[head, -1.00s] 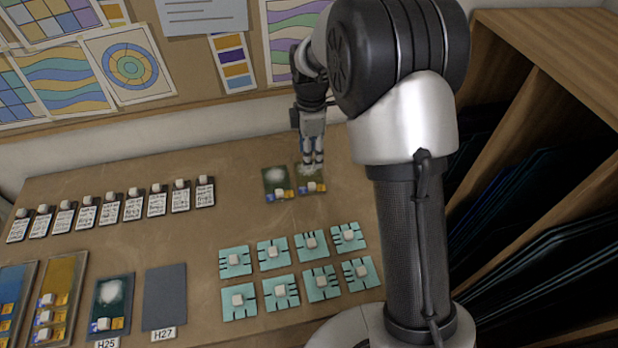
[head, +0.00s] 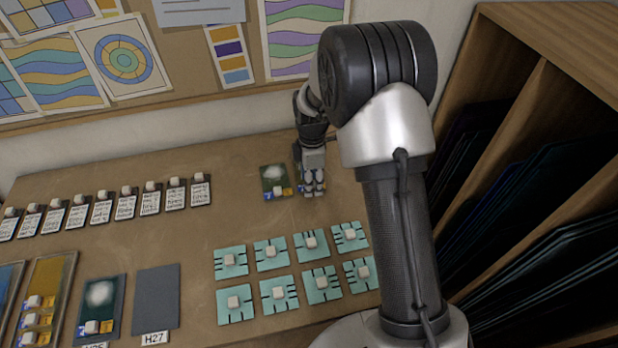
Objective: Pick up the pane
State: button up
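Two small dark green panes lie at the back of the table, each with a pale frosted patch, blue and yellow tags and a white knob. The left pane (head: 272,179) is in plain sight. The right pane (head: 298,171) is mostly hidden behind my gripper (head: 314,191); only a strip of its left side shows. My gripper points down, with its fingertips low over the near part of that pane, where its knob is hidden. I cannot tell whether the fingers are around the knob or closed on it. Another green pane (head: 101,294) lies at the front left on a grey mat.
Several teal tiles (head: 236,303) with white knobs lie front centre. A row of labelled cards (head: 101,208) runs along the left. A bare grey mat (head: 157,300) is marked H27. A wooden rack (head: 520,110) of dark sheets stands right.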

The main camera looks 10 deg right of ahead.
jog(key=shift+r, duration=0.1)
jog(key=shift+c, duration=0.2)
grip_shut()
